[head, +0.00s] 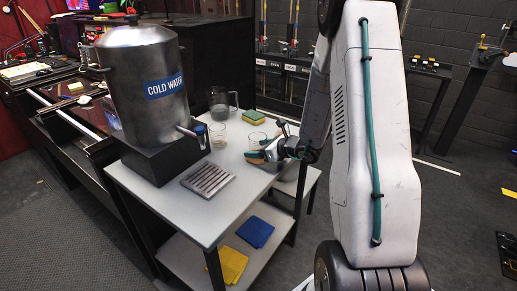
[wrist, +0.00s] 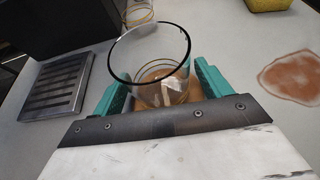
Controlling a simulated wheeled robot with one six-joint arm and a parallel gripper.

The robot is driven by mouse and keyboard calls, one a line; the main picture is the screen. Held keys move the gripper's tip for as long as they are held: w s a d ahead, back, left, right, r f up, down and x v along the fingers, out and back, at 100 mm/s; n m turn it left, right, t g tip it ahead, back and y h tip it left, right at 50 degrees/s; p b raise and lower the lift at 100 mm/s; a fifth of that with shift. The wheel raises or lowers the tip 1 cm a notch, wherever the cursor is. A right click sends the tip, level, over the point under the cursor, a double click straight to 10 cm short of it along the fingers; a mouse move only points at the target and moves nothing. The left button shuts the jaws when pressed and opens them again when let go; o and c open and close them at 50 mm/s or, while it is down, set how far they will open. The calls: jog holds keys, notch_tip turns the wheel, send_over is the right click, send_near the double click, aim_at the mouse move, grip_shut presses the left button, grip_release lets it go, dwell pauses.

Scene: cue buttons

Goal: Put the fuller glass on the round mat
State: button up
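A clear glass (wrist: 150,68) with a dark rim stands upright between the teal fingers of my gripper (wrist: 165,88). The fingers are apart on either side of it, with a gap visible at its right. It also shows in the head view (head: 257,139) beside my gripper (head: 264,154). A second clear glass (head: 218,135) stands farther left, near the dispenser tap; its lower part shows in the wrist view (wrist: 139,12). I cannot tell which glass is fuller. A brown surface shows under the near glass, possibly the round mat, mostly hidden by glass and gripper.
A reddish-brown patch (wrist: 292,76) lies on the table to the right. A steel COLD WATER dispenser (head: 146,75) and slatted tray (head: 208,180) stand at the left. A pitcher (head: 220,103) and yellow-green sponge (head: 253,117) are behind. The table front (head: 220,222) is clear.

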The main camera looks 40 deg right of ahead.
jog(key=shift+r, duration=0.2)
jog(key=v, duration=1.1)
jog(key=shift+s+d, duration=0.1)
jog(key=shift+s, duration=0.15)
jog(key=shift+s+a+r, duration=0.15)
jog(key=shift+a+r, duration=0.1)
jog(key=shift+r, duration=0.05)
jog(key=s+a+r+n+g+y, duration=0.1)
jog(key=s+a+r+n+g, duration=0.25)
jog(key=a+n, duration=0.35)
jog(key=s+a+r+n+g+y, duration=0.25)
jog(key=a+r+n, duration=0.2)
jog(key=a, duration=0.35)
jog(key=s+a+r+n+g+y, duration=0.1)
jog(key=s+a+r+n+g, duration=0.25)
jog(key=a+n, duration=0.4)
jog(key=s+r+n+g+h, duration=0.1)
jog(key=s+r+n+h, duration=0.1)
jog(key=s+n+h, duration=0.2)
jog(key=s+r+n+h, duration=0.3)
jog(key=s+n+h, duration=0.2)
jog(key=s+n, duration=0.4)
jog(key=shift+s+r+g, duration=0.15)
jog(key=shift+s+g, duration=0.2)
jog(key=shift+s, duration=0.7)
